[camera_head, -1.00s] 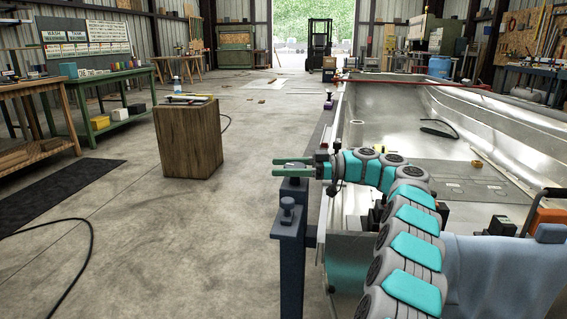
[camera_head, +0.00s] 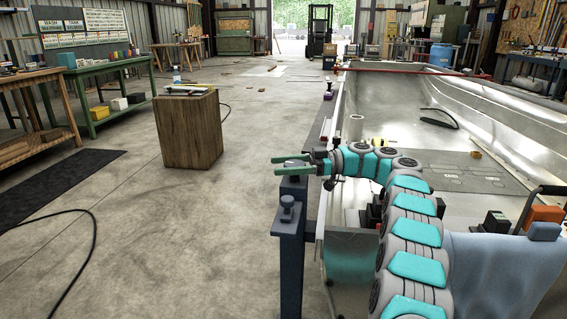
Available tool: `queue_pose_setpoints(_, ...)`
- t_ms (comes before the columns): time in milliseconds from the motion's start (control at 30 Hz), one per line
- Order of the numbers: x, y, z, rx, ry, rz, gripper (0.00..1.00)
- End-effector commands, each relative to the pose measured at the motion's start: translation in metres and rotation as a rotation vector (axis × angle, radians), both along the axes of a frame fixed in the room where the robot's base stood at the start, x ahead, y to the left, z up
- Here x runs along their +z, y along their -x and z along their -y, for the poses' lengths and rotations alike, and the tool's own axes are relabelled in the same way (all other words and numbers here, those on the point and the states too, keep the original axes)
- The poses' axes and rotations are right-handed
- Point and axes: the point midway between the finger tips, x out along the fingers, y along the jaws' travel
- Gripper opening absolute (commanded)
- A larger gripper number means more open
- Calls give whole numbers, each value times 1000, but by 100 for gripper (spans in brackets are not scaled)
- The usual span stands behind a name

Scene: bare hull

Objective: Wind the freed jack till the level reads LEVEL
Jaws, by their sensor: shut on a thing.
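My gripper (camera_head: 284,164), with two green fingers, points left at the top of a dark blue jack post (camera_head: 291,255) beside the hull. It is shut on the jack's top, which is mostly hidden between and below the fingers. A second, lower screw knob (camera_head: 287,203) on a bracket of the post is free of the gripper. The bare metal hull (camera_head: 400,128) lies to the right. A small yellow thing (camera_head: 378,141) shows behind my wrist inside the hull; I cannot tell whether it is the level, and no reading is legible.
A wooden block (camera_head: 191,130) with things on top stands to the left on open floor. A black cable (camera_head: 80,265) lies at front left. A red bar (camera_head: 400,69) crosses the hull's far end.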

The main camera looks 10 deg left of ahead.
Motion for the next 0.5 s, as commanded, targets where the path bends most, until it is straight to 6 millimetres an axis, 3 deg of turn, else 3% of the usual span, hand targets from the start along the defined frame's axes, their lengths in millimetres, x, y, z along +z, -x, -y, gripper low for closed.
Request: queue_pose_setpoints(500,-1,1,0,38,2,-1,17)
